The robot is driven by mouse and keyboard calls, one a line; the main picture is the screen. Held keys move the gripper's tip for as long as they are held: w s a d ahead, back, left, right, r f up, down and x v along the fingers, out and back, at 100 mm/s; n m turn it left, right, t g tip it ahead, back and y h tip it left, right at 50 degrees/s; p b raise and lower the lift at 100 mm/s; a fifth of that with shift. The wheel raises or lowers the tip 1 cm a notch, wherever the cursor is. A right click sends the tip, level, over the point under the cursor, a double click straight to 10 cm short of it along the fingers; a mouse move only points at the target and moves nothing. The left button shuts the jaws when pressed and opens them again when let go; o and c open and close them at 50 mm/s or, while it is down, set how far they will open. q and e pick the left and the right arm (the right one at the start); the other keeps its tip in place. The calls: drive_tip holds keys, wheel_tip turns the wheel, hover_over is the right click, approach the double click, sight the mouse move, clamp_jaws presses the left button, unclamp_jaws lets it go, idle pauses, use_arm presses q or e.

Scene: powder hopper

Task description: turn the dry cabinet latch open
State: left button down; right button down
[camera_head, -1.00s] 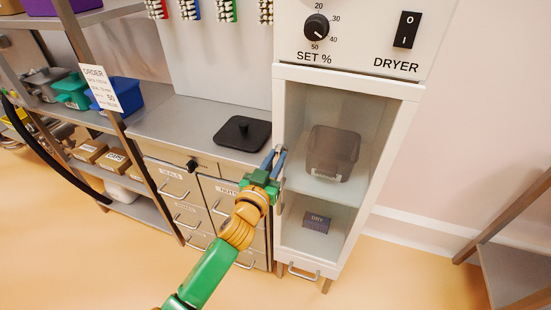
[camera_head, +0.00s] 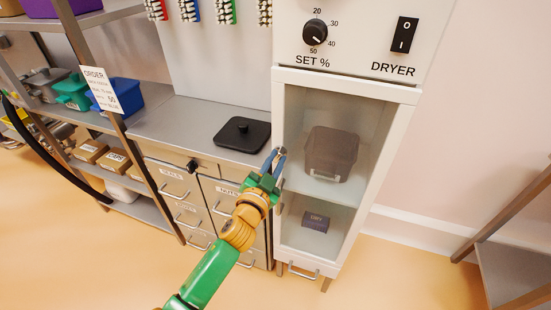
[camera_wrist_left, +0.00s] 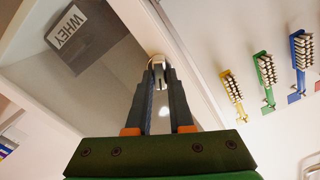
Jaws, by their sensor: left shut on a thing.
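The dry cabinet (camera_head: 403,100) is a white case with a glass front below the dryer panel. Its latch (camera_wrist_left: 157,61) is a small pale metal piece on the cabinet's frame in the left wrist view. My left gripper (camera_head: 280,154) reaches the cabinet's left front edge and is shut on the latch. In the left wrist view, the dark fingers of the left gripper (camera_wrist_left: 158,76) have their tips on both sides of the latch, hiding part of it. My right gripper is not in view.
A lidded bin (camera_head: 331,153) and a DRY box (camera_head: 316,221) stand inside the cabinet. A dial (camera_head: 315,32) and switch (camera_head: 405,34) are above.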

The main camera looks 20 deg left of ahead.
use_arm(q)
drive_tip(key=m, duration=0.6)
drive_tip(key=shift+d+m+p, duration=0.1)
drive_tip(key=shift+m+p, duration=0.2)
drive_tip(key=shift+p, duration=0.1)
drive_tip(key=shift+f+m, duration=0.2)
drive_tip(key=shift+m, duration=2.6)
drive_tip(key=c, duration=0.8)
unclamp_jaws()
drive_tip(key=s, duration=0.7)
